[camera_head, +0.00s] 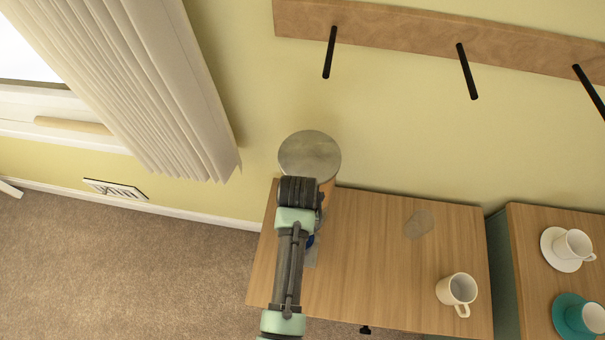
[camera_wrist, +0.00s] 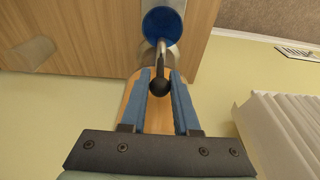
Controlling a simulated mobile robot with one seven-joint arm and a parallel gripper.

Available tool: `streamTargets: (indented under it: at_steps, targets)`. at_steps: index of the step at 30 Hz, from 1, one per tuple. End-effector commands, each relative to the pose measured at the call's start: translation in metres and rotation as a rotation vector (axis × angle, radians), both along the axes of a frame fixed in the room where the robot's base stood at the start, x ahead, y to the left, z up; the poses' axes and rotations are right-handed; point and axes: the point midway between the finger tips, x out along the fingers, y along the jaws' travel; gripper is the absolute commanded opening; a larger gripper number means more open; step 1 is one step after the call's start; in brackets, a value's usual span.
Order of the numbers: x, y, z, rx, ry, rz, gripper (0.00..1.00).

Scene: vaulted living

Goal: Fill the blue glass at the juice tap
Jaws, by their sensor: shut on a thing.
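The juice dispenser (camera_head: 310,156) stands at the back left of the wooden cabinet, with a round grey lid and an orange-brown body mostly hidden by my arm. In the wrist view, its tap lever (camera_wrist: 160,86) ends in a black ball between the blue fingers of my gripper (camera_wrist: 160,82), which is shut on it. The blue glass (camera_wrist: 158,25) stands under the tap spout, its round inside seen from above and partly covered by the spout. In the head view only a sliver of the blue glass (camera_head: 310,241) shows beside my arm. The juice level in it cannot be told.
A cream mug (camera_head: 457,290) and a clear glass (camera_head: 419,225) stand on the cabinet top (camera_head: 370,250) to the right. Cups on saucers sit on the neighbouring cabinet. A peg rail (camera_head: 400,25) is on the wall above, and a curtain (camera_head: 150,90) hangs at left.

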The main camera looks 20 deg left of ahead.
Motion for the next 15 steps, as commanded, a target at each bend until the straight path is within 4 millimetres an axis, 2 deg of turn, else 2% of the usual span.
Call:
streamTargets:
  at_steps: [15]
  targets:
    - [-0.011,-0.003,-0.004,-0.002,0.006,0.0,0.0]
